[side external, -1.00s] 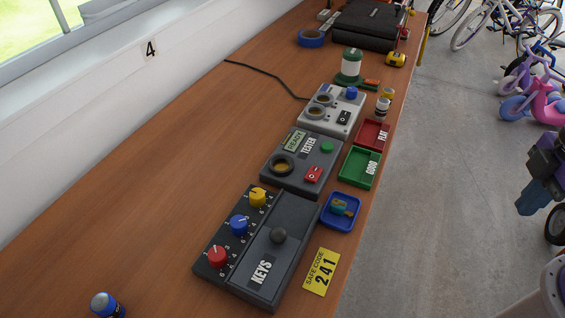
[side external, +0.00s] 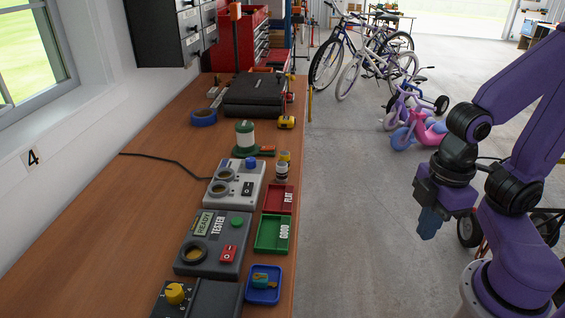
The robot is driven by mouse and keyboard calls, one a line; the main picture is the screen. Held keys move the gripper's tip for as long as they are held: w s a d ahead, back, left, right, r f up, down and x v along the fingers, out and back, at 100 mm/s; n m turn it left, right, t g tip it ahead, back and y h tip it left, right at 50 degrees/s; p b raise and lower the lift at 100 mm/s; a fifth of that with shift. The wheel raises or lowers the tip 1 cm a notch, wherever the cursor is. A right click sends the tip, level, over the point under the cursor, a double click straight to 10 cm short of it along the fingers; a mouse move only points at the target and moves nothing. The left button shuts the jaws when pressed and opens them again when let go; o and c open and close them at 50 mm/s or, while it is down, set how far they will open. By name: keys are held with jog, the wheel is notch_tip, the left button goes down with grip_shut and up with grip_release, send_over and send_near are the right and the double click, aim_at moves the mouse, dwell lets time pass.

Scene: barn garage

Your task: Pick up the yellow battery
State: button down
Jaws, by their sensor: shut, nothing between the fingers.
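A small yellow cylinder (side external: 285,156), which looks like the yellow battery, stands near the right edge of the bench. A white and dark cylinder (side external: 281,171) stands just in front of it and hides its lower part. My gripper (side external: 429,224) is shut and empty. It points down over the floor, well to the right of the bench and apart from the cylinders.
On the bench (side external: 140,220) are a grey device with round wells (side external: 247,188), a tester (side external: 222,262), a red tray (side external: 268,199), a green tray (side external: 262,234), a blue tray (side external: 263,297) and a green-white spool (side external: 244,137). The left bench surface is clear.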

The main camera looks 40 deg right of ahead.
dwell(0.3)
jog(key=c, duration=0.7)
grip_release()
